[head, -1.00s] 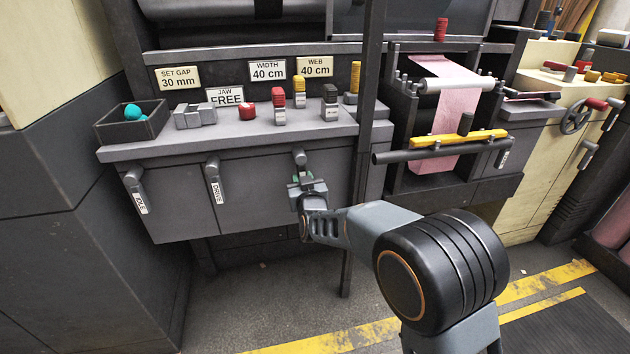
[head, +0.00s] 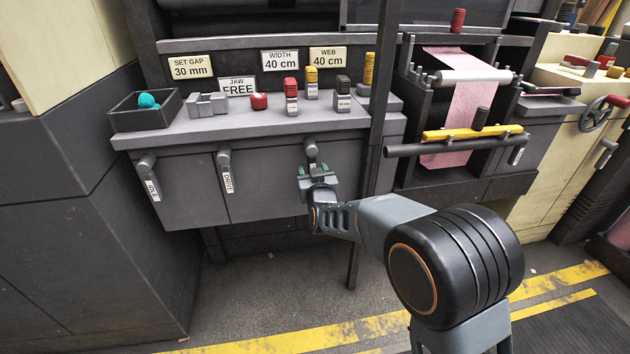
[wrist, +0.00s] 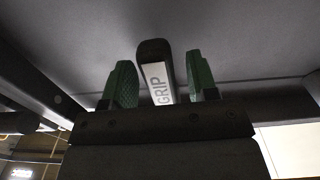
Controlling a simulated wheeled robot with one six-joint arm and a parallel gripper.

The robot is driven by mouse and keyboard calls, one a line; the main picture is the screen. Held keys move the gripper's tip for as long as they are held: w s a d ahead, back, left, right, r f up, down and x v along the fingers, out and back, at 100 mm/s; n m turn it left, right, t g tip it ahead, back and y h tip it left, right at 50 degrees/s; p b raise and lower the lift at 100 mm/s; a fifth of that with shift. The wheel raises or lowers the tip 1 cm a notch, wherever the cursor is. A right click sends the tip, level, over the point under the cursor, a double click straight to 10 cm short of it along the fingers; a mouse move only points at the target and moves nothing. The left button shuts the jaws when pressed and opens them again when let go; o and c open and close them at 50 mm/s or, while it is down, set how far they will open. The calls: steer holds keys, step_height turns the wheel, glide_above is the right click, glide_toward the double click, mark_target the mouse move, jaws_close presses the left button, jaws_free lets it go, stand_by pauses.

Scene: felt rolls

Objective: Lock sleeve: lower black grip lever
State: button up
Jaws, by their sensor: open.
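The black grip lever (wrist: 154,52) shows in the wrist view with a white label reading GRIP. It stands between the two green fingers of my gripper (wrist: 160,85), with a gap on the right side and a narrower one on the left. In the head view the lever's grey pivot (head: 311,147) shows on the front of the grey console, and my gripper (head: 317,172) is just below it, open, hiding most of the lever. The lever appears to hang downward. I cannot tell whether either finger touches it.
Two other levers, labelled IDLE (head: 149,175) and DRIVE (head: 226,172), hang to the left on the same console front (head: 265,180). Signs (head: 238,87) read JAW FREE and other settings. A dark upright post (head: 381,130) stands just right of my gripper. Pink felt (head: 455,120) runs further right.

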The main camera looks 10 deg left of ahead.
steer(key=p+v, duration=0.3)
steer(key=v, duration=1)
steer(key=shift+s, duration=0.3)
steer(key=s+d+r+m+g+h+p, duration=0.1)
steer(key=d+r+g+h+p, duration=0.15)
steer(key=d+r+p, duration=0.6)
steer(key=s+d+r+m+g+h+p, duration=0.1)
steer(key=d+r+g+p, duration=0.2)
steer(key=r+p, duration=0.95)
steer(key=s+d+r+m+g+h+p, duration=0.3)
steer(key=s+d+r+g+p, duration=0.4)
steer(key=s+d+r+p, duration=0.6)
steer(key=p+v, duration=0.3)
steer(key=p, duration=0.1)
steer(key=shift+r+p, duration=0.3)
